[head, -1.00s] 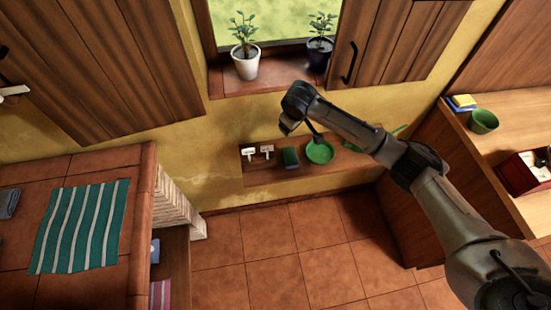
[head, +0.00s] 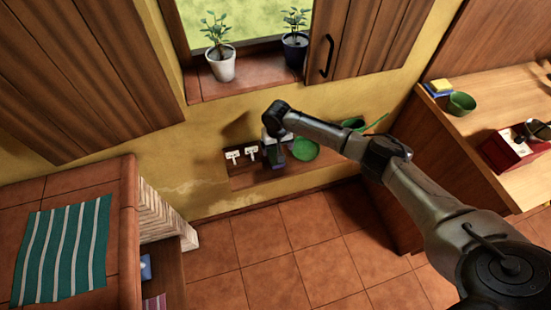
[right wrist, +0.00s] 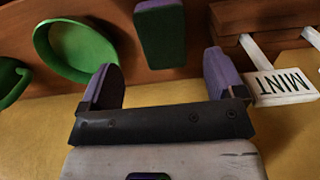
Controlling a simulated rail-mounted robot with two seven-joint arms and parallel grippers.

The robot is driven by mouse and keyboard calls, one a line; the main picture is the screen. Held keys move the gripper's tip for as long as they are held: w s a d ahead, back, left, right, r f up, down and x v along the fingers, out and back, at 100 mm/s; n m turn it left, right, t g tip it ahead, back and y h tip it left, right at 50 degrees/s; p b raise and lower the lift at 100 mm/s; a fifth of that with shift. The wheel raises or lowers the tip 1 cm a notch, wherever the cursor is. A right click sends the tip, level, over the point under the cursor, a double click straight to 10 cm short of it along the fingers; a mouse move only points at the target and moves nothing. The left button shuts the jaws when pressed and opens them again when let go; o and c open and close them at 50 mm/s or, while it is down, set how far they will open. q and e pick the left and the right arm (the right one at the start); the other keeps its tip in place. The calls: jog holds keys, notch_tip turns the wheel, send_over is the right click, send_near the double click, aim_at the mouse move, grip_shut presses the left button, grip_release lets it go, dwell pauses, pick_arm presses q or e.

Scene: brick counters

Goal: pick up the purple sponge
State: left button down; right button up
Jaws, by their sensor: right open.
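The sponge (right wrist: 162,38) shows in the right wrist view as a dark green block with a purplish edge at its far end. It is ahead of my right gripper (right wrist: 163,62), roughly in line with the gap between the two fingers. The fingers, with purple-grey pads, are spread apart and nothing is between them. In the head view my right gripper (head: 272,138) is over the low wall shelf (head: 243,179) and hides most of the sponge. My left gripper is in neither view.
A green pan (head: 305,149) is just right of the sponge; white plant labels (head: 233,155) are on its left, one reading MINT. The right counter holds a green bowl (head: 461,104) and a yellow-and-blue item (head: 440,87). Potted plants (head: 222,63) stand on the windowsill.

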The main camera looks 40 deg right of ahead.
jog(key=shift+f, duration=0.8)
jog(key=f+b, duration=0.1)
jog(key=f, duration=0.3)
jog(key=shift+w+a+b, duration=0.15)
jog(key=shift+w+b, duration=0.05)
jog(key=shift+b, duration=0.2)
jog(key=shift+f, duration=0.55)
jog(key=shift+c, duration=0.4)
jog(key=c, duration=0.9)
